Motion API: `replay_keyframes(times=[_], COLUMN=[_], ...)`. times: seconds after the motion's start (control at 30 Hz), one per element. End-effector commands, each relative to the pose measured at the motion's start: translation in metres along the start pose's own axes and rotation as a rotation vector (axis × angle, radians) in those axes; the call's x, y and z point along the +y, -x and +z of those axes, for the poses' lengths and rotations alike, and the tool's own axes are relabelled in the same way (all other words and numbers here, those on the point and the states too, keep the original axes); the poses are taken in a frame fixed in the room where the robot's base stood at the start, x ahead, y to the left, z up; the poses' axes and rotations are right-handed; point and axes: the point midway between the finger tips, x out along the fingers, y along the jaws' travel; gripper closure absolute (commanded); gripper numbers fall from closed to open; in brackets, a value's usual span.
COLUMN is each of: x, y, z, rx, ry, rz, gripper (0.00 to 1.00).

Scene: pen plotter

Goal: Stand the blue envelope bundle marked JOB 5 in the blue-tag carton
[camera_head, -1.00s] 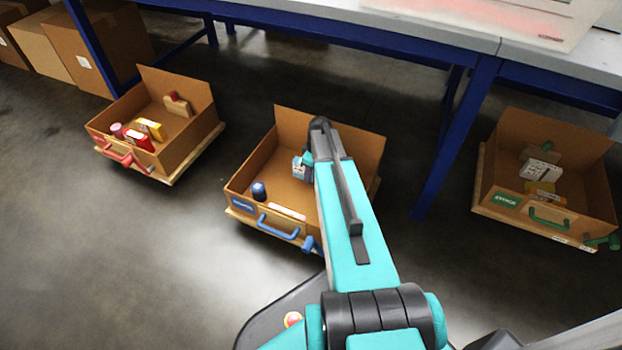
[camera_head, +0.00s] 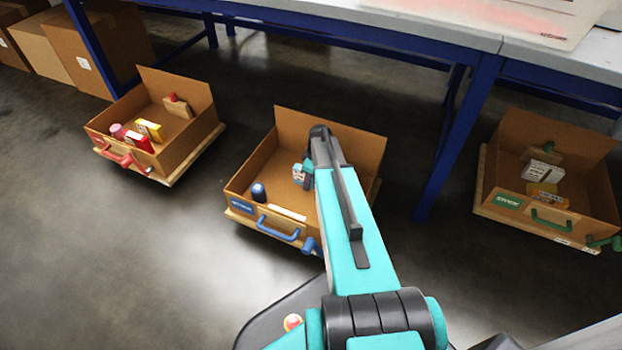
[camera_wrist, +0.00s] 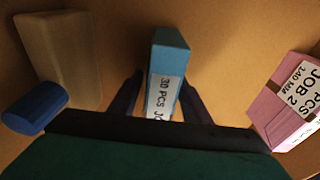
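The blue envelope bundle (camera_head: 298,172) is inside the blue-tag carton (camera_head: 318,124), near its middle. In the wrist view the blue bundle (camera_wrist: 167,62) stands between the two dark fingers of my gripper (camera_wrist: 162,85). Its label reads "30 PCS JO"; the job number is hidden. The fingers look shut on it, one on each side. In the head view my gripper (camera_head: 308,172) is mostly hidden behind my arm. Whether the bundle touches the carton floor cannot be told.
A pink JOB 2 bundle (camera_wrist: 290,100) lies to the right in the wrist view. A blue cylinder (camera_wrist: 35,108) and a tan block (camera_wrist: 62,55) are at left. A red-handled carton (camera_head: 185,155) and a green-tag carton (camera_head: 492,160) stand either side. Blue table legs (camera_head: 452,150) rise behind.

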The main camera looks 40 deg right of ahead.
Motion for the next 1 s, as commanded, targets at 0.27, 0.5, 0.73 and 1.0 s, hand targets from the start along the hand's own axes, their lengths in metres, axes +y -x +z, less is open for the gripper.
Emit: replay_keyframes(times=[0.27,0.5,0.73,1.0], x=[0.0,0.0,0.0,0.0], y=[0.003,0.026,0.062,0.103], z=[0.0,0.0,0.0,0.0], rx=[0.0,0.0,0.0,0.0], ry=[0.0,-0.001,-0.001,-0.001], rz=[0.0,0.001,0.001,0.0], gripper=[0.56,0.56,0.56,0.56])
